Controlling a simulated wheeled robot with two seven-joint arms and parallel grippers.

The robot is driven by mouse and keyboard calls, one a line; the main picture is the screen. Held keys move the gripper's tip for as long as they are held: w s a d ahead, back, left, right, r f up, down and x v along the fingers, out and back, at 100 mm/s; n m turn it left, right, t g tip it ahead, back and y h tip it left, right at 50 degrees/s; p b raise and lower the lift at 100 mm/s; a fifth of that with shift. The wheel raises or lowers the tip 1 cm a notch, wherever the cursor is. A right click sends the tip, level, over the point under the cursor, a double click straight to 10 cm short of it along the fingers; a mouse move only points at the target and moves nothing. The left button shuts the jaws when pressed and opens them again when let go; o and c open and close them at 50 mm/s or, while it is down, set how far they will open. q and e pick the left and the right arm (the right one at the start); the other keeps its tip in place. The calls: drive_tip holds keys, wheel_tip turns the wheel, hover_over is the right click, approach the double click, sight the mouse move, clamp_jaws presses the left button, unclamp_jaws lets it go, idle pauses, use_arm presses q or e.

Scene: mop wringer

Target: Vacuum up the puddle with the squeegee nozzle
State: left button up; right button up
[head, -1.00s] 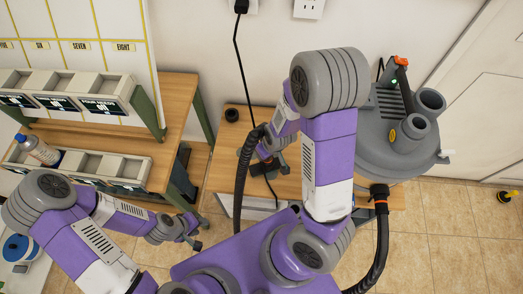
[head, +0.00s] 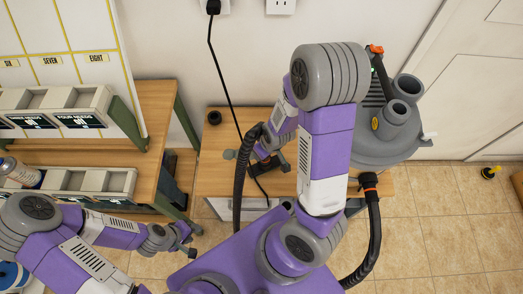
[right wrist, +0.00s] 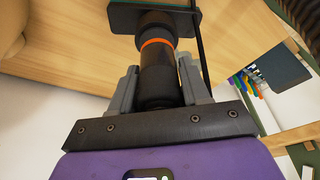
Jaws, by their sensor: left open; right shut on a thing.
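My right gripper (right wrist: 157,80) is shut on the black tube of the squeegee nozzle (right wrist: 156,62), which has an orange ring. The nozzle's wide dark head (right wrist: 125,18) shows at the top of the right wrist view, against a wooden surface. In the head view this gripper is partly hidden by my right arm, over the wooden table (head: 212,180). The grey vacuum (head: 385,150) stands at the right, with its black hose (head: 374,240) running down from an orange collar. My left gripper (head: 188,240) is open and empty at lower left. I cannot make out the puddle.
A wooden bench (head: 155,100) with grey bins (head: 75,100) stands at the left. A black cord (head: 225,80) runs from the wall plug (head: 213,6) down to the table. A small dark round object (head: 214,117) sits on the table. Tiled floor (head: 440,220) is open at the right.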

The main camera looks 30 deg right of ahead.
drive_tip(key=shift+w, duration=0.1)
drive_tip(key=shift+w+d, duration=0.5)
drive_tip(key=shift+w, duration=0.25)
drive_tip(key=shift+a, duration=0.1)
drive_tip(key=shift+w+a+p, duration=0.2)
drive_tip(key=shift+w+a, duration=0.5)
drive_tip(key=shift+a, duration=0.3)
drive_tip(key=shift+w+a+p, duration=0.2)
drive_tip(key=shift+w+a, duration=0.5)
drive_tip(key=shift+a, duration=0.3)
drive_tip(key=shift+w+a+p, duration=0.25)
drive_tip(key=shift+w+a, duration=0.5)
drive_tip(key=shift+a, duration=0.3)
drive_tip(key=shift+w+a+p, duration=0.25)
drive_tip(key=shift+w+a, duration=0.45)
drive_tip(key=shift+a, duration=0.3)
